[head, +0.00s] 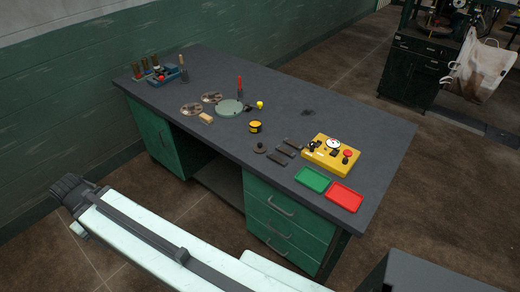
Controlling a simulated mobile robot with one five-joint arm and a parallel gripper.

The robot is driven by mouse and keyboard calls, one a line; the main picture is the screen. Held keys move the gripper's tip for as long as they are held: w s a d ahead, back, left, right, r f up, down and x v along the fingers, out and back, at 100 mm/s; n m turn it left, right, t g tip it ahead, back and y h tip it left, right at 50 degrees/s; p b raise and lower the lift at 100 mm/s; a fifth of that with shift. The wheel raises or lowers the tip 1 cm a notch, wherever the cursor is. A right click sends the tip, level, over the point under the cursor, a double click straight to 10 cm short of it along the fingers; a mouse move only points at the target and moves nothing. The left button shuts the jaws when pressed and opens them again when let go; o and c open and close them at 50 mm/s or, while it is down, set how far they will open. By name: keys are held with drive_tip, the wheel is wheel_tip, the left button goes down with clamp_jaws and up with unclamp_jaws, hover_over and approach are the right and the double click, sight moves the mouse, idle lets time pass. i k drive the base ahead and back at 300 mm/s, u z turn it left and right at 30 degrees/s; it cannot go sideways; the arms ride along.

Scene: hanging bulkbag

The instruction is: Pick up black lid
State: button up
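A small round dark piece (260,148) with a raised middle lies flat on the grey workbench, near its front edge; it looks like the black lid, though it is too small to be sure. A yellow can (255,127) with a dark top stands just behind it. No gripper can be made out in the head view. My pale arm link crosses the lower left, well in front of the bench, and ends in a dark ribbed part. Nothing of mine touches the dark piece.
Dark flat bars (289,144) lie right of the dark piece. Further right are a yellow control box (331,155), a green tray (312,179) and a red tray (344,197). A pale green disc (229,109) lies behind left. The bench's back right is mostly clear.

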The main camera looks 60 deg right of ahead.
sight(259, 148)
drive_tip(key=z, duration=0.1)
drive_tip(key=i, duration=0.95)
drive_tip(key=u, duration=0.05)
